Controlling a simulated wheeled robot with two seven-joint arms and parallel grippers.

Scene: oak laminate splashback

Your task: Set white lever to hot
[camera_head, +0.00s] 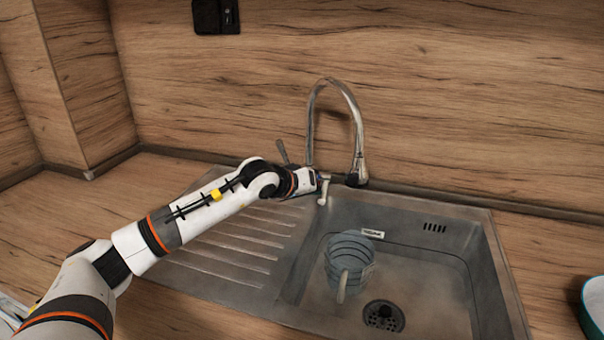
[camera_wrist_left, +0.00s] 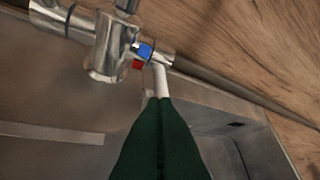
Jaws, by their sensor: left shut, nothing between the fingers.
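The chrome tap (camera_head: 312,115) stands behind the sink with its curved spout over the basin. Its short white lever (camera_head: 323,192) hangs down at the tap's base. In the left wrist view the white lever (camera_wrist_left: 161,82) points down from a chrome valve with a blue mark (camera_wrist_left: 145,50) and a red mark (camera_wrist_left: 137,65) side by side. My left gripper (camera_head: 318,181) is at the lever. Its dark green fingers (camera_wrist_left: 163,103) are shut and empty, with their tips over the lever's lower end; I cannot tell if they touch it. My right gripper is out of view.
A striped mug (camera_head: 347,262) stands in the steel basin beside the drain (camera_head: 384,315). A grey handle (camera_head: 282,152) sticks up left of the tap. A ribbed drainboard (camera_head: 225,255) lies below my arm. A teal-rimmed bowl (camera_head: 592,305) is at the right edge.

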